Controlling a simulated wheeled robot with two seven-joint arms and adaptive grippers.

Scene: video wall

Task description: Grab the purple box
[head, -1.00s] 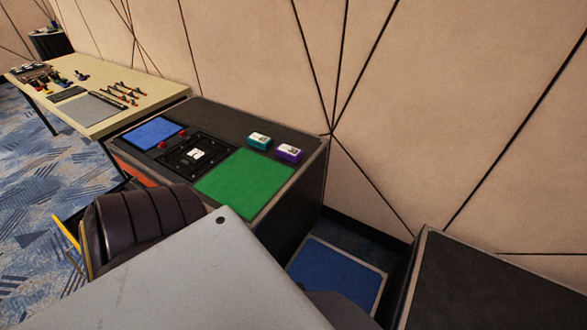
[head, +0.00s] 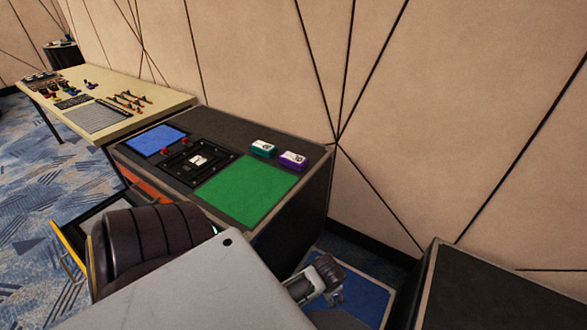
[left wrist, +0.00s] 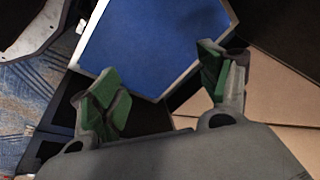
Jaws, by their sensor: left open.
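The purple box (head: 293,160), with a white label on top, sits on the dark desk (head: 236,124) near its back right corner, behind the green panel. A teal box (head: 263,149) of similar shape stands just left of it. My left gripper (head: 325,281) is low in front of the desk's right side, below and well apart from the purple box. The left wrist view shows its green-padded fingers (left wrist: 160,88) spread with nothing between them. The purple box is not seen in that view. My right gripper is not in view.
The desk carries a green panel (head: 246,187), a blue panel (head: 156,139) and a black control unit (head: 198,162). A dark chair (head: 155,240) stands in front. A blue panel (head: 372,297) lies low beside the desk. Another dark unit (head: 490,290) stands right; the wall is behind.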

